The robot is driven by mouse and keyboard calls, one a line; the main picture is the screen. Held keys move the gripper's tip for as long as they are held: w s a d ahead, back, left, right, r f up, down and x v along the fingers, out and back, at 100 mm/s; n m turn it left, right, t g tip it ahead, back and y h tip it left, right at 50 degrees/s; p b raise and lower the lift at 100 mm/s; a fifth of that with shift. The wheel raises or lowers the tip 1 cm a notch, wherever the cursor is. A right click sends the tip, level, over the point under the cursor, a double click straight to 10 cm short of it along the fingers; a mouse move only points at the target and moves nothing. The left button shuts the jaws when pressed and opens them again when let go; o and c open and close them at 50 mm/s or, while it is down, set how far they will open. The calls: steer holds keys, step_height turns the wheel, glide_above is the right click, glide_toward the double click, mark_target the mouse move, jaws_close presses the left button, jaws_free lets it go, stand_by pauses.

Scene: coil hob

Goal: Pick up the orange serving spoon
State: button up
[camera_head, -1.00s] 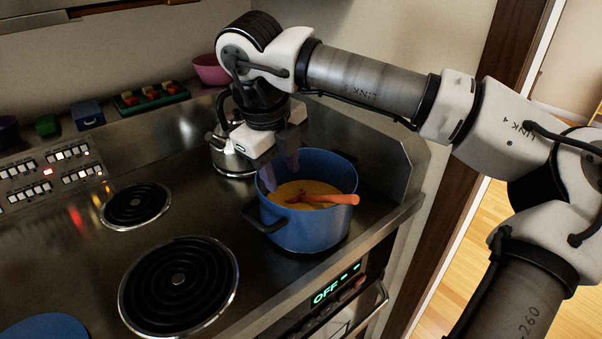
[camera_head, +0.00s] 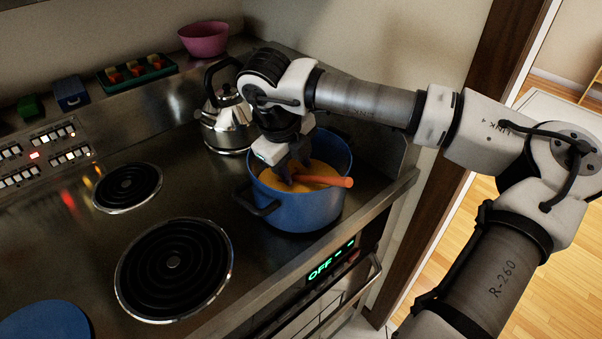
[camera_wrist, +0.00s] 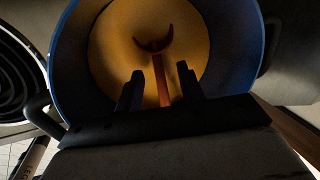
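The orange serving spoon (camera_head: 326,181) lies in a blue pot (camera_head: 296,212) that holds yellow-orange contents. Its handle crosses the pot's right rim and sticks out, and its head rests in the contents. In the wrist view the spoon (camera_wrist: 161,78) runs from its curved head down between my fingers. My gripper (camera_head: 292,176) points down into the pot, over the inner part of the spoon. In the wrist view my gripper (camera_wrist: 160,88) is open, with a finger on each side of the handle and gaps showing. The lower handle is hidden by the gripper body.
A kettle (camera_head: 227,122) stands close behind the pot at left. Two coil burners (camera_head: 174,270) and (camera_head: 128,187) lie to the left. A pink bowl (camera_head: 204,40) and a green tray (camera_head: 137,74) sit on the back ledge. The hob's front edge is close to the pot.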

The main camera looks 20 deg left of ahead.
mark_target(296, 175)
steer(key=x, duration=0.2)
steer(key=p+x, duration=0.1)
steer(key=x, duration=0.1)
steer(key=shift+a, duration=0.2)
jaws_close()
